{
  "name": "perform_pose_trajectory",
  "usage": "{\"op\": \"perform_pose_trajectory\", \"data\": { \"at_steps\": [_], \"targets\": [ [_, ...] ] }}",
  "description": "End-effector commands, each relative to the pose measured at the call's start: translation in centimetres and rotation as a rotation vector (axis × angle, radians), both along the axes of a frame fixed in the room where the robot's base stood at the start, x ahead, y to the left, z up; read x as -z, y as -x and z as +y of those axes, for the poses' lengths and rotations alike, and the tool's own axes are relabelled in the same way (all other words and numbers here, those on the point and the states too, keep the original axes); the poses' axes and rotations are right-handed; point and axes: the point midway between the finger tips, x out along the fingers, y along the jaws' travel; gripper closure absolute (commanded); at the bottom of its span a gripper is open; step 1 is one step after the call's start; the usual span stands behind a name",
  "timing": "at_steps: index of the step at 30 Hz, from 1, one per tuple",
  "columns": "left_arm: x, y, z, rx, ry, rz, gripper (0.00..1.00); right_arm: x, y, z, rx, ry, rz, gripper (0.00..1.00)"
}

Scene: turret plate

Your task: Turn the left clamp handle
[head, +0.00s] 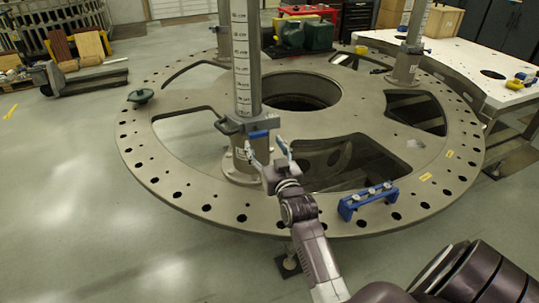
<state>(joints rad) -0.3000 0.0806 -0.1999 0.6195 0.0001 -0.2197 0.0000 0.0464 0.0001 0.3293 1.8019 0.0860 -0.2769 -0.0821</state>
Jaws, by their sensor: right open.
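The left clamp (243,127) is fixed around the left upright post (242,65), which stands on the round turret plate (180,180). A black loop handle (223,127) sticks out on its left side, and a blue handle piece (259,135) shows at its front right. My right gripper (268,150) is open and empty just below the blue piece. Its two light fingertips point up toward that piece, one on each side in the picture. Whether they touch it I cannot tell. My left gripper is out of view.
A second post (411,40) with a clamp stands at the back right. A blue bracket (367,200) lies on the plate's front right, and a green disc (140,96) at its left. The plate has large cut-outs and a central hole (300,92). A white table (470,65) adjoins at right.

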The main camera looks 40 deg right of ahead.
Motion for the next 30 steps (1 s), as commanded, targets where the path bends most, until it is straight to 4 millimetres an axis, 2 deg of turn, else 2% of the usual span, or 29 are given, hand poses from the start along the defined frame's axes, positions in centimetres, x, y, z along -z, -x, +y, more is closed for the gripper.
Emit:
{"op": "perform_pose_trajectory", "data": {
  "at_steps": [3, 9, 30],
  "targets": [
    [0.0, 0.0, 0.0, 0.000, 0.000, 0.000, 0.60, 0.2, 2.4, 0.8, 0.000, -0.001, 0.004, 0.38],
    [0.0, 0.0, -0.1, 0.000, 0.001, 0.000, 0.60, 0.1, 4.5, 1.5, 0.000, -0.001, 0.002, 0.38],
    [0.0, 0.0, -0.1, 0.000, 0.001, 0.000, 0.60, 0.3, 5.0, 1.8, -0.006, -0.001, 0.013, 0.38]
  ]
}}
